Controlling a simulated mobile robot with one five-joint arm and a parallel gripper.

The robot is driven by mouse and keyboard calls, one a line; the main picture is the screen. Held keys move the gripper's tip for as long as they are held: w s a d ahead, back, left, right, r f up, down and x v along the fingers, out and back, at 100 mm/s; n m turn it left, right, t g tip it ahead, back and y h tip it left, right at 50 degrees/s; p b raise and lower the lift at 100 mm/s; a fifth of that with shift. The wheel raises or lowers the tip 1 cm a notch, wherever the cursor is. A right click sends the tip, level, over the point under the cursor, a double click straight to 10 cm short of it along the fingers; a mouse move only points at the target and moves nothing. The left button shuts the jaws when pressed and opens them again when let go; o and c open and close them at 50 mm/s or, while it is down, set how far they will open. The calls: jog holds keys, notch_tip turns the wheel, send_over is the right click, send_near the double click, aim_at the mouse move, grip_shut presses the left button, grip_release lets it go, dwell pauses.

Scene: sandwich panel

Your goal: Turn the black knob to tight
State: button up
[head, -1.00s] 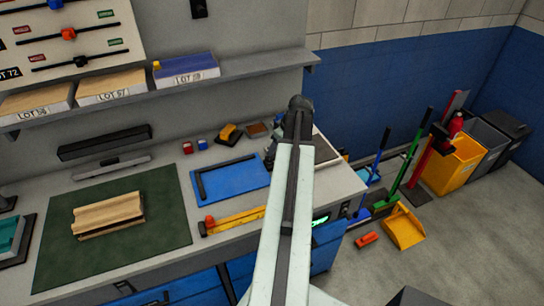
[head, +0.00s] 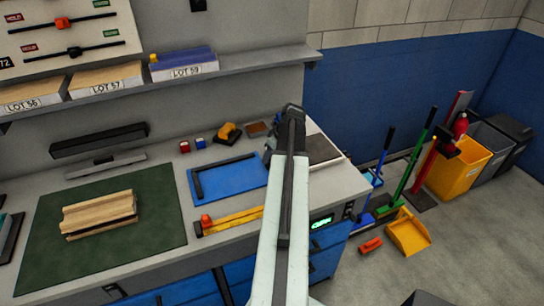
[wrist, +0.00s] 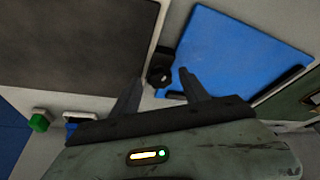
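In the wrist view, a small round black knob (wrist: 160,77) with a pale mark at its centre stands between a dark grey plate and a blue mat. My gripper (wrist: 159,73) is open, one finger on each side of the knob as seen from the wrist. Nothing is held. I cannot tell whether the fingers touch the knob or how far off it is. No label for tight is readable. In the head view, my arm hides the knob and most of the gripper.
The blue mat (head: 230,182) and dark grey plate (head: 322,150) lie on the bench. A yellow level (head: 232,221) lies in front. A green display (head: 321,222) on the bench front reads OFF. In the wrist view, a green button (wrist: 39,122) shows at lower left.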

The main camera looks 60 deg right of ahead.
grip_shut()
